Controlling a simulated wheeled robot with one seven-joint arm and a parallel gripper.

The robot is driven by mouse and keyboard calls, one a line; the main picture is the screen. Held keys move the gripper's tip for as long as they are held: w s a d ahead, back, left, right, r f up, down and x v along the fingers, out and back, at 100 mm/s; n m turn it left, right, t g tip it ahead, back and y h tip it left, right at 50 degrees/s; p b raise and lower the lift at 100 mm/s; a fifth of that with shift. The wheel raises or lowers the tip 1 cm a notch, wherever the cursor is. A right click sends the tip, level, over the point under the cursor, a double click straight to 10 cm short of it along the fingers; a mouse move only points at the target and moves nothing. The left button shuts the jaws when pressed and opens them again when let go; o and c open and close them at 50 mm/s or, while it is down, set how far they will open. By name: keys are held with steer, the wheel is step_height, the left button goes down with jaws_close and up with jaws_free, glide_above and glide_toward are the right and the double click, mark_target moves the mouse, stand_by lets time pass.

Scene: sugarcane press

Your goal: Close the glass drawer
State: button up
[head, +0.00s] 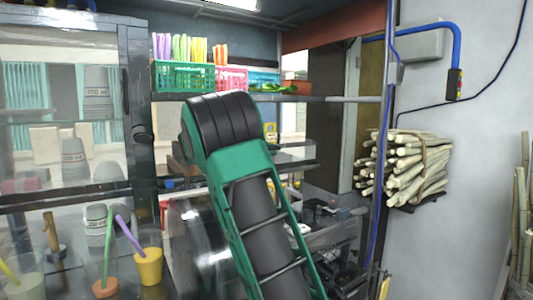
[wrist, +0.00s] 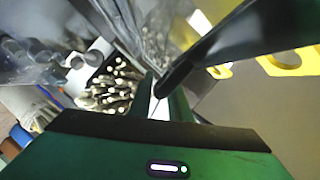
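A glass-fronted case (head: 65,120) with a dark frame fills the left of the head view. Stacks of grey cups (head: 97,95) show behind its glass. I cannot tell which part is the glass drawer or whether it stands open. My green and black arm rises through the middle of the head view and hides part of the press area. My gripper's end does not show there. In the wrist view, dark and green parts of my gripper (wrist: 168,100) show at the centre, but its opening is unclear. I see nothing held.
Cups with straws (head: 148,265) stand at lower left. Green and pink baskets (head: 185,76) sit on a shelf above. A sugarcane bundle (head: 415,170) rests on the right wall; cane ends (wrist: 112,88) also show in the wrist view. A metal machine (head: 335,235) stands right of my arm.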

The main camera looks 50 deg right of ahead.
steer(key=v, duration=1)
steer(key=shift+a+r, duration=0.1)
steer(key=shift+r, duration=0.05)
